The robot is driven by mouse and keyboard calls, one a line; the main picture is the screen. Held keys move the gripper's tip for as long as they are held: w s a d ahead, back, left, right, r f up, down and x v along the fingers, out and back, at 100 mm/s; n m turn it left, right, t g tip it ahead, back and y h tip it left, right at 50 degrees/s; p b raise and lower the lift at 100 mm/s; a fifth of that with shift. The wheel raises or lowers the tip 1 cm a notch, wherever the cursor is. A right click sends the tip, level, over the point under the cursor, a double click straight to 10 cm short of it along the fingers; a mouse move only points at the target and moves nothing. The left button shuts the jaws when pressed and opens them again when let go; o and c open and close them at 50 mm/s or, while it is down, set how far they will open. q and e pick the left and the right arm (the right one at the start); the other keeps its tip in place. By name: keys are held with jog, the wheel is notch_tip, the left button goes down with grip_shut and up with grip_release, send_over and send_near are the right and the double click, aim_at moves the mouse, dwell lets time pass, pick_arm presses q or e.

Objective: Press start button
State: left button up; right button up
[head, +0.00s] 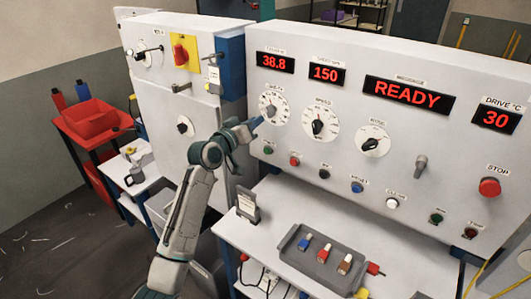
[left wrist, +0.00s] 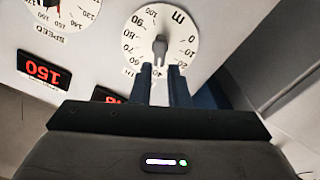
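The white control panel (head: 340,120) carries a row of small round buttons. A green button (head: 268,149) is at the left of the row, below the leftmost dial. Another green button (head: 437,218) is at the lower right. Their labels are too small to read, so I cannot tell which is start. My left gripper (head: 257,122) is at the lower left of the leftmost dial (head: 273,108), above the left green button. In the left wrist view its fingers (left wrist: 161,72) stand apart with a narrow gap, just below the dial's knob (left wrist: 160,48); contact is unclear. My right gripper is out of view.
A red stop button (head: 489,187) is at the right. Displays read 38.8, 150, READY (head: 408,94) and 30. A grey tray (head: 290,257) with small coloured items lies on the shelf below. A grey cabinet (head: 172,90) stands left of the panel.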

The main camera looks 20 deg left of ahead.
pick_arm(q)
grip_shut()
dwell(0.9)
dwell(0.5)
